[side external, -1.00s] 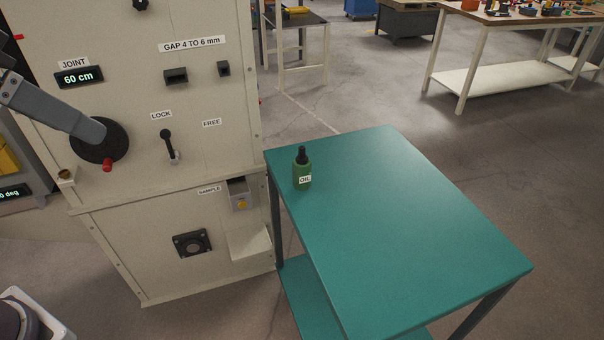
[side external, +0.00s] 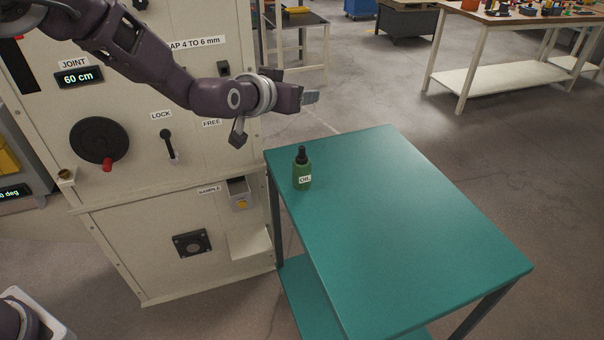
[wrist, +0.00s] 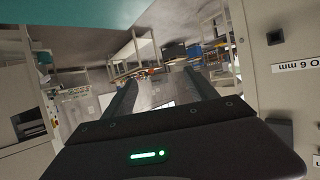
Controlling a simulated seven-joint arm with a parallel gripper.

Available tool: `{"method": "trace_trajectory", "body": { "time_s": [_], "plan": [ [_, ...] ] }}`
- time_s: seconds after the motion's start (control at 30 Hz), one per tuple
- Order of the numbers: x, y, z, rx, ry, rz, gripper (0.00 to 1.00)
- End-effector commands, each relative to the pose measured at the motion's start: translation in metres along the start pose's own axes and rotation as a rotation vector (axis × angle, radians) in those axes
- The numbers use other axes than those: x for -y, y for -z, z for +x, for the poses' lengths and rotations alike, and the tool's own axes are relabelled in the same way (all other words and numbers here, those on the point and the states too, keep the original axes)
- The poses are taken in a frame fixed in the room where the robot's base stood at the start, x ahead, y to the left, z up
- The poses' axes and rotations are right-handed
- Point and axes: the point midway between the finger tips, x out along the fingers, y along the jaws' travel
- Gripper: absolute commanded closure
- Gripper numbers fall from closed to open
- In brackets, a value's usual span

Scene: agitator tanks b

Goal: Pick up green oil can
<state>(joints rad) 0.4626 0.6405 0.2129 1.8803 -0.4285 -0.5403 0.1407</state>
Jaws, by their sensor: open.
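The green oil can (side external: 302,176) stands upright near the far left corner of the teal table (side external: 420,250). It has a black nozzle top and a white "OIL" label. My gripper (side external: 312,98) is in the air above and behind the can in the side view, apart from it. In the wrist view the two dark fingers of my gripper (wrist: 157,85) are spread with nothing between them. The oil can does not show in the wrist view. A teal surface, seemingly the table, shows at the wrist view's top left (wrist: 60,22).
A cream machine cabinet (side external: 110,230) stands close left of the table, with a black handwheel (side external: 98,140), a lock lever (side external: 168,146) and a protruding sample box (side external: 239,196). The rest of the tabletop is clear. Workbenches (side external: 470,85) stand farther back.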

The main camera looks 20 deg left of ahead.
Motion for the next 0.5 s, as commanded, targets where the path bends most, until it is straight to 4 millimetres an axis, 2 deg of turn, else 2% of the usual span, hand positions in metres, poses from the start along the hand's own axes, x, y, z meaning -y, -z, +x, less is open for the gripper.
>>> {"method": "trace_trajectory", "body": {
  "time_s": [0.03,0.1,0.3,0.4,0.5],
  "plan": [
    [0.001,-0.030,0.012,0.011,0.003,0.002,0.34],
    [0.001,-0.067,0.027,0.010,0.002,0.003,0.34],
    [0.000,-0.158,0.064,0.005,0.000,0.001,0.34],
    [0.000,-0.187,0.077,0.001,-0.001,0.000,0.34],
    [0.000,-0.198,0.085,-0.004,0.000,-0.002,0.34]
  ]
}}
